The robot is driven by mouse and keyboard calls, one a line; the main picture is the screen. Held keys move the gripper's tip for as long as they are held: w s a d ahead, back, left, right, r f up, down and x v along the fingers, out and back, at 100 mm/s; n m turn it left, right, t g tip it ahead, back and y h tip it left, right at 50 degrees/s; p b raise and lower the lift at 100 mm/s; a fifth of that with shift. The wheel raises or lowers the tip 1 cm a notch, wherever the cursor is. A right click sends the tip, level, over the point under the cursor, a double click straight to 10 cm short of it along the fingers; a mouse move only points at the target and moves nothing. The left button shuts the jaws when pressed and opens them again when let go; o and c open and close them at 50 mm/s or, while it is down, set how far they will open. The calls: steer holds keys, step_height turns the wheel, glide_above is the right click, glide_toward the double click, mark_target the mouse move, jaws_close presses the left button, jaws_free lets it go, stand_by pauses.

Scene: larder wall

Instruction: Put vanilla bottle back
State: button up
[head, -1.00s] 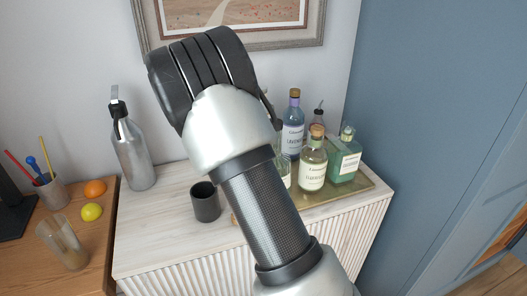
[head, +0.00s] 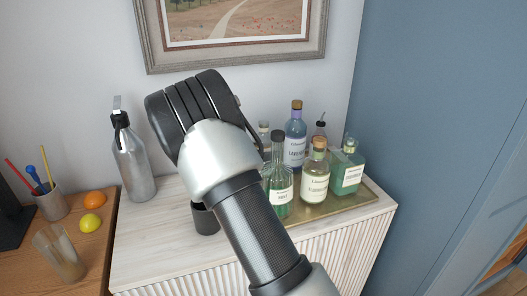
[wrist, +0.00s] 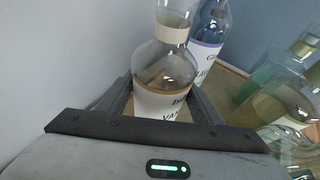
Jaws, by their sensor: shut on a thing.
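The vanilla bottle (wrist: 165,80) is clear glass with a pale label reading "VAN" and a light band at its neck. In the wrist view it stands between the two fingers of my gripper (wrist: 162,98), which is shut on it. Its base is hidden by the gripper body, so I cannot tell whether it touches the tray. In the head view my arm hides most of it; a pale bottle top (head: 264,127) beside my wrist is probably its. The gold tray (head: 335,208) lies at the right end of the white cabinet, holding several bottles.
A lavender bottle (head: 295,140) stands close by, also in the wrist view (wrist: 212,30). A mint bottle (head: 279,185), an elderflower-like bottle (head: 315,180) and a green bottle (head: 347,170) stand in front and right. A dark cup (head: 205,220) and steel flask (head: 132,160) stand left. Walls close in behind and right.

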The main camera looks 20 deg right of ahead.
steer(key=o, duration=1.7)
steer(key=shift+a+r, duration=0.1)
steer(key=shift+r, duration=0.1)
steer(key=p+v, duration=0.1)
steer(key=v, duration=1.1)
steer(key=shift+f, duration=0.1)
